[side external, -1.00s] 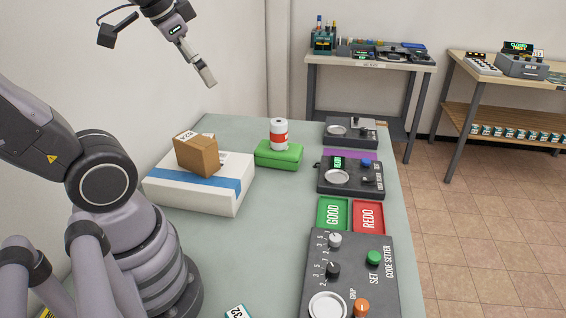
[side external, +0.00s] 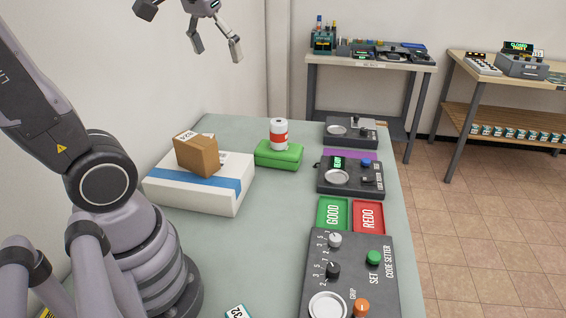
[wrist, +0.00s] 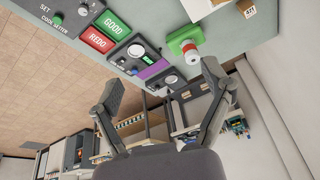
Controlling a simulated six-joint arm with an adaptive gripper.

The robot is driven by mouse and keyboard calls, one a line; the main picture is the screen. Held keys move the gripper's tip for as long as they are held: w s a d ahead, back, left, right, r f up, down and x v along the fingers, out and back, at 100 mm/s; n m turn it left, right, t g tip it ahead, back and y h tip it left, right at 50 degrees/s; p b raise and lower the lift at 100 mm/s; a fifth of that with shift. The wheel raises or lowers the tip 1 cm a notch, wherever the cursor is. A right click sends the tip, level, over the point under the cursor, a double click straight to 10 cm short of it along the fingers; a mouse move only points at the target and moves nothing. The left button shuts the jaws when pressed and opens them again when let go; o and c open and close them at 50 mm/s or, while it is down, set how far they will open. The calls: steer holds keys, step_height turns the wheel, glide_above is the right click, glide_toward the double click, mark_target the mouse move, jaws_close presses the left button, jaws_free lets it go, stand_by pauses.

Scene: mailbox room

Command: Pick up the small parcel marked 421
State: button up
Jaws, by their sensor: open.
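A small brown parcel (side external: 197,155) with a white number label sits on top of a larger white box (side external: 196,194) with a blue band. Its number is too small to read surely in the side external view. The brown parcel also shows at the top right of the wrist view (wrist: 246,8). My gripper (side external: 216,48) is open and empty, high above the table and clear of the parcel. Its two spread fingers also show in the wrist view (wrist: 165,85).
A green case (side external: 279,156) bearing a red and white can (side external: 279,134) stands right of the white box. Dark control boxes (side external: 350,178) and green GOOD (side external: 332,214) and red REDO (side external: 368,216) trays line the table's right side. Another label (side external: 238,311) shows at the bottom edge.

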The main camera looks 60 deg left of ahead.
steer(key=w+a+f+n+g+y, duration=0.1)
steer(key=w+a+f+n+g, duration=0.1)
steer(key=w+a+n, duration=0.35)
steer(key=w+a+f+n+g+y, duration=0.2)
steer(key=w+a+n+g, duration=0.1)
steer(key=w+a, duration=0.45)
steer(key=n+g+y, duration=0.3)
steer(key=n+g, duration=0.6)
steer(key=n, duration=0.6)
glide_above(213, 136)
step_height(213, 136, down, 28)
steer(key=f, duration=0.7)
steer(key=shift+d+f, duration=0.15)
steer(key=shift+d, duration=0.15)
steer(key=shift+r+x, duration=0.2)
steer(key=shift+x, duration=1)
steer(key=shift+s+a+f, duration=0.1)
steer(key=shift+s+a, duration=0.05)
steer(key=shift+s, duration=0.1)
